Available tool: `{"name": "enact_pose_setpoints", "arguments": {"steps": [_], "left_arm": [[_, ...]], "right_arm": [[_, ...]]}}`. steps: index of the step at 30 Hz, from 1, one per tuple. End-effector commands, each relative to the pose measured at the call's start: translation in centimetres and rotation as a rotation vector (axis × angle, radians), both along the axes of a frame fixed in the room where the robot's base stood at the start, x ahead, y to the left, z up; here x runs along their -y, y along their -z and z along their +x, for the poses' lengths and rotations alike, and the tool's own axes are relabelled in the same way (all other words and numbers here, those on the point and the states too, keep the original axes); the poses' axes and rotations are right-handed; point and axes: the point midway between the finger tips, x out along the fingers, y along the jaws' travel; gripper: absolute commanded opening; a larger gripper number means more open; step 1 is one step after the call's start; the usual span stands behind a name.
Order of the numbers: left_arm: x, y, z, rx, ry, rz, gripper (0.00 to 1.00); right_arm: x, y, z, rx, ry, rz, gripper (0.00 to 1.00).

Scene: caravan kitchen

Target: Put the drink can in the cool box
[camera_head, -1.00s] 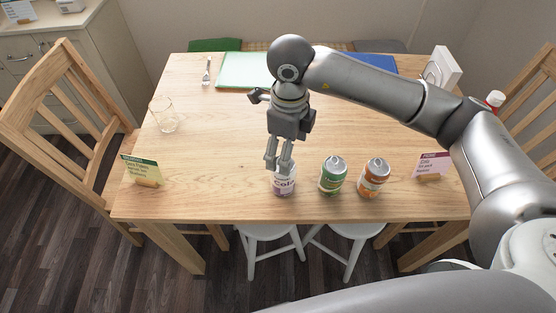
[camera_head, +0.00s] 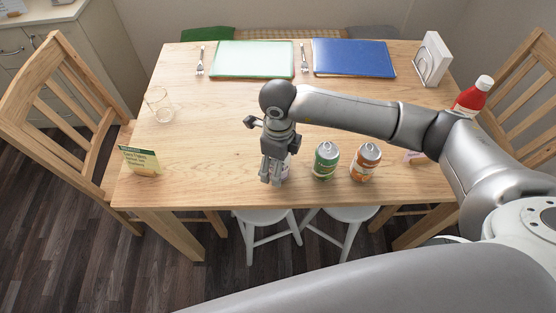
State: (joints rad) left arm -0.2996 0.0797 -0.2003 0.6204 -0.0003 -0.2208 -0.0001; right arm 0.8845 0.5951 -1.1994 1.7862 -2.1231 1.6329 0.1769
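A white and purple cola can (camera_head: 287,170) stands near the front edge of the table, mostly hidden by my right gripper. A green can (camera_head: 326,161) and an orange can (camera_head: 365,162) stand in a row to its right. My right gripper (camera_head: 273,179) points down at the cola can, with its fingers low beside or around it. The fingers cover the can, so I cannot tell whether they are closed on it. My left gripper is not in view. No cool box is in view.
The wooden table (camera_head: 210,150) is clear at its middle left. A glass (camera_head: 160,105) and a green card (camera_head: 141,161) stand at left. A ketchup bottle (camera_head: 473,96), napkin holder (camera_head: 433,60) and partly hidden pink card (camera_head: 413,157) are at right. Green (camera_head: 252,59) and blue (camera_head: 352,57) mats lie behind.

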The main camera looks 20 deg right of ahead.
Motion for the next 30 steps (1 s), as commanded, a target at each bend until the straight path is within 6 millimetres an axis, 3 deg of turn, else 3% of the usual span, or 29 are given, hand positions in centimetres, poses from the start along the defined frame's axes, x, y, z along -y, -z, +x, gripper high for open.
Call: {"name": "enact_pose_setpoints", "arguments": {"steps": [2,17,25,30], "left_arm": [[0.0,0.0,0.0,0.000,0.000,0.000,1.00],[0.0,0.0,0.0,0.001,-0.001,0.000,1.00],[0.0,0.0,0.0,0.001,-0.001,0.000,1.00],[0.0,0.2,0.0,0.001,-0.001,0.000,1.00]], "right_arm": [[0.0,0.0,0.0,0.000,0.000,0.000,0.80],[0.0,-0.1,0.0,0.001,0.000,0.001,0.16],[0.0,-0.4,0.1,0.001,0.000,0.000,0.16],[-0.1,-1.8,0.1,0.003,0.000,0.001,0.16]]}}
